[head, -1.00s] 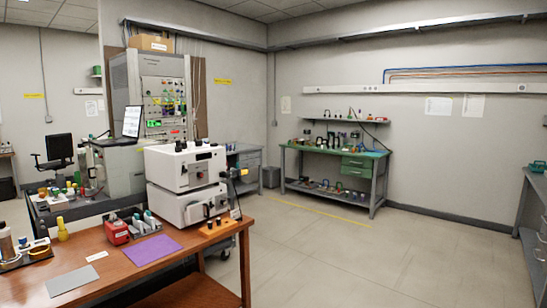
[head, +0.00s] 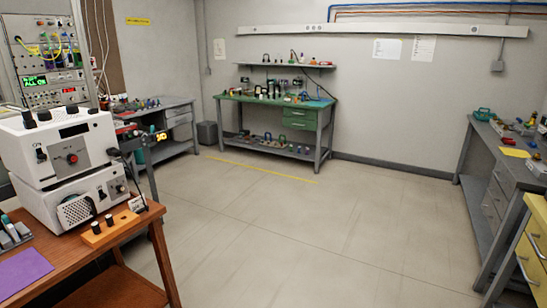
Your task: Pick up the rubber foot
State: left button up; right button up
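I cannot make out a rubber foot in the head view; the small items on the benches are too small to tell apart. Many small objects stand on the green workbench (head: 262,99) at the back and on its lower shelf (head: 272,147). More small parts lie on the grey bench (head: 492,131) at the right. Neither of my grippers is in view.
A wooden table (head: 72,262) with stacked white instruments (head: 70,150) stands close at the left. A yellow drawer cabinet (head: 530,250) is at the right edge. A grey bench (head: 180,112) stands behind the instruments. The middle floor (head: 300,225) is clear.

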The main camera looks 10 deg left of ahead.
aim_at(73, 108)
jog(key=u, duration=0.25)
jog(key=i, duration=2.1)
jog(key=u, duration=1.8)
jog(key=i, duration=0.95)
jog(key=u, duration=0.9)
